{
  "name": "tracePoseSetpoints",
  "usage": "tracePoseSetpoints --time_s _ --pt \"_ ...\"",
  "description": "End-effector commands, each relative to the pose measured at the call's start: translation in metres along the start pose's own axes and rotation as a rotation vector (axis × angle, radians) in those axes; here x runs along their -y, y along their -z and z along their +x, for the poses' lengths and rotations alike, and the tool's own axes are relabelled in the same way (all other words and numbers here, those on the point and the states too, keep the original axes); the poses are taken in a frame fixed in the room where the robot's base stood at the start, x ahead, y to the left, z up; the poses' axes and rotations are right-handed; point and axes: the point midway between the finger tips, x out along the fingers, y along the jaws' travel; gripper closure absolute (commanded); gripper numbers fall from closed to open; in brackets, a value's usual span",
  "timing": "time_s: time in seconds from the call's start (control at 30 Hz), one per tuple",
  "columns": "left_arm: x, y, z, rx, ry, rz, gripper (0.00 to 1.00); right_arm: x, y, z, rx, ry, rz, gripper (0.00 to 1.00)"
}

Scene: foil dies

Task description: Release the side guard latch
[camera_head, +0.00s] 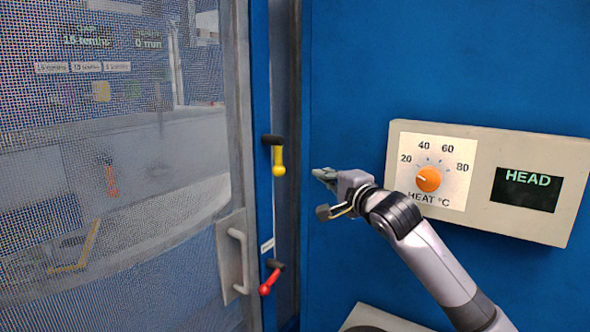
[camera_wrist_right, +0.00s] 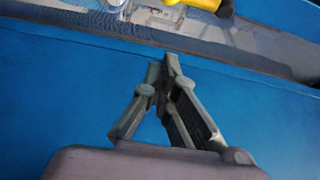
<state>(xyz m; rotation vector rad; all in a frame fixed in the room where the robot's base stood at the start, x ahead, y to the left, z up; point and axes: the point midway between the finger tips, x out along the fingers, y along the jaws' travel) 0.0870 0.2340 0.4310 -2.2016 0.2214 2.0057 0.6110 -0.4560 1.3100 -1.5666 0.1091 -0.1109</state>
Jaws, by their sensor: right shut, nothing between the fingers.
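The mesh side guard (camera_head: 120,200) fills the left of the head view, with a grey handle (camera_head: 240,262) on its frame. Two levers sit on the blue post beside it. The upper yellow lever (camera_head: 279,160) hangs straight down from a black pivot. The lower red lever (camera_head: 268,283) slants down and left from its dark pivot. I cannot tell which one is the side guard latch. My right gripper (camera_head: 318,173) is shut and empty, just right of the yellow lever and apart from it. The wrist view shows its fingertips (camera_wrist_right: 166,60) together, with part of the yellow lever (camera_wrist_right: 207,4) at the top edge. My left gripper is out of view.
A beige control box (camera_head: 480,220) with an orange heat knob (camera_head: 428,179) and a display reading HEAD (camera_head: 526,189) sticks out at the right, close to my right arm. A small white label (camera_head: 267,246) is above the red lever. Blue panel above the gripper is clear.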

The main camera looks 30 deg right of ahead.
Motion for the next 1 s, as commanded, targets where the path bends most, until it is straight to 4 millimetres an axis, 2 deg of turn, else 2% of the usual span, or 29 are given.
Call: tracePoseSetpoints --time_s 0.17,0.4,0.57,0.8,1.0 --pt "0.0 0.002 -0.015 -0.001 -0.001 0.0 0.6 0.005 0.0 0.023 -0.001 -0.001 0.001 1.0" --pt "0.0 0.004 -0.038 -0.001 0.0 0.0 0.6 0.005 0.0 0.071 -0.002 -0.001 0.001 1.0" --pt "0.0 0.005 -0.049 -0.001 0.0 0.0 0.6 0.004 0.001 0.097 -0.002 -0.001 0.0 1.0" --pt "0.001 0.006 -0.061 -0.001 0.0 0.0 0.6 0.002 -0.03 0.087 0.002 -0.002 -0.003 1.0" --pt "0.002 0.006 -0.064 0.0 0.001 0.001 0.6 0.0 -0.038 0.084 0.0 -0.001 -0.002 1.0"
